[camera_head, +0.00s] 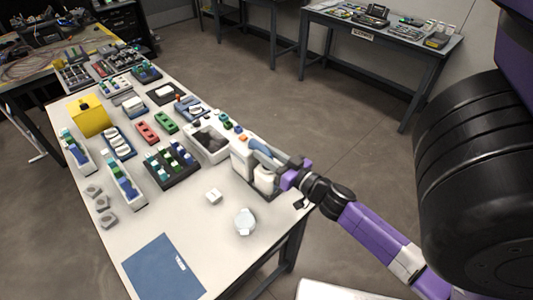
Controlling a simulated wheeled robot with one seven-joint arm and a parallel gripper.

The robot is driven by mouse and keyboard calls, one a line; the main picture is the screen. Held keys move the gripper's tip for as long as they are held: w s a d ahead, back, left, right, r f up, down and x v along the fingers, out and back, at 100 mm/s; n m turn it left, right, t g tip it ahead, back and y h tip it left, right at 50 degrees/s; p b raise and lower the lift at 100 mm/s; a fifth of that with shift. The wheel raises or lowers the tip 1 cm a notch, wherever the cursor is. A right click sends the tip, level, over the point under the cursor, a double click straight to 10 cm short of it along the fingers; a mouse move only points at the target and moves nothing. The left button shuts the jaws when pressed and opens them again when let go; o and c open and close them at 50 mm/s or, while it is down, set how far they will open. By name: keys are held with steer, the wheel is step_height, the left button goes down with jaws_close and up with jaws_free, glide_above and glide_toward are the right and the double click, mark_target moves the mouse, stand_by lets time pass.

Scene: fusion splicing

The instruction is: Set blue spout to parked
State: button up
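A blue spout (262,149) sits on top of the white bottle-like units (241,161) at the right edge of the white worktable. It is an elongated blue piece slanting down to the right. My gripper (287,177), purple at the end of my purple and black arm, is right beside its right end. I cannot tell whether they touch. The fingers are small and partly hidden, so open or shut does not show.
A white machine (208,143) with coloured knobs stands left of the units. Trays of parts and a yellow box (89,115) fill the far side.

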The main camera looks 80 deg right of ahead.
jaws_close()
stand_by(1.1)
